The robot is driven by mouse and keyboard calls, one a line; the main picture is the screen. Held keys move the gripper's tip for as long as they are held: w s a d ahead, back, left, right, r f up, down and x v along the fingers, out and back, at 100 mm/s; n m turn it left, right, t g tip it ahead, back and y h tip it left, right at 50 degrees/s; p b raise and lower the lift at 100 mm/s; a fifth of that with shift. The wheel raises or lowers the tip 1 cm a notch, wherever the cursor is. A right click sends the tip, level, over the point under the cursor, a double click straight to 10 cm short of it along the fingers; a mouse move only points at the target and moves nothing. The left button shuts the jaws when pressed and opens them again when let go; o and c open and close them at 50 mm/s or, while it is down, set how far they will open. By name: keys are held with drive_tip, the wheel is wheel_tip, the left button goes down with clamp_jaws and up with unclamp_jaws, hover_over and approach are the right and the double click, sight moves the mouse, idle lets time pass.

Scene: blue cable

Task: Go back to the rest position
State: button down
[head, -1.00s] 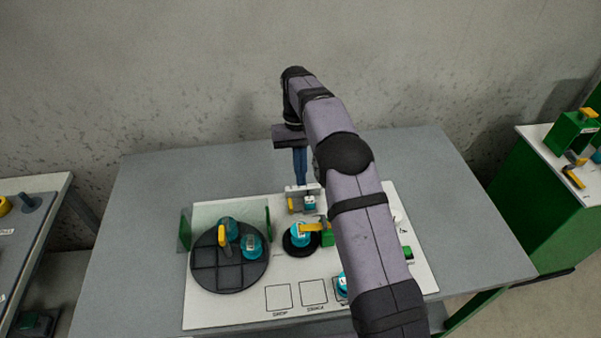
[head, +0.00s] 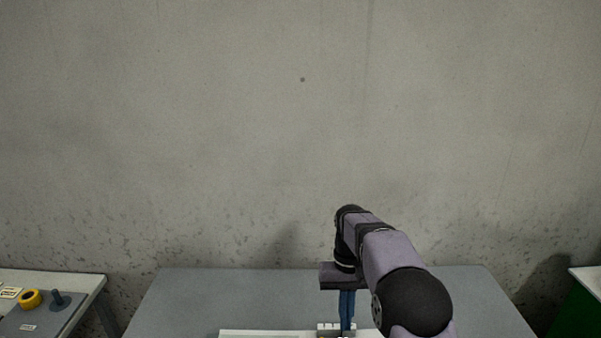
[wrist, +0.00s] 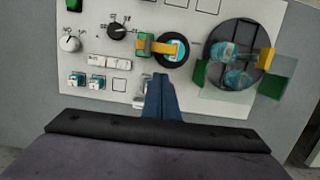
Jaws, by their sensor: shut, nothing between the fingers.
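My gripper (wrist: 160,80) is shut and empty in the wrist view, its blue fingers pressed together. It points down over the edge of the white panel (wrist: 85,18). In the head view my gripper (head: 347,328) shows at the bottom edge, above the back of the panel (head: 265,334). Its fingertips are near the lower picture border there. The fingers hide part of a small whitish fixture (wrist: 140,95) at the panel edge.
The wrist view shows a dark round tray (wrist: 240,35) with teal parts, a black ring (wrist: 172,62) with a yellow-and-green clamp (wrist: 152,45), and knobs (wrist: 118,32). The grey table (head: 220,290) is bare behind the panel. A side table with a yellow ring (head: 30,299) stands left.

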drive_tip(key=s+d+f+t, duration=0.1)
drive_tip(key=s+d+f, duration=0.1)
drive_tip(key=s, duration=1)
drive_tip(key=s+d+f+t, duration=0.1)
drive_tip(key=s+d, duration=0.1)
drive_tip(key=s, duration=1.1)
drive_tip(key=shift+s+f, duration=0.15)
drive_tip(key=shift+f, duration=0.25)
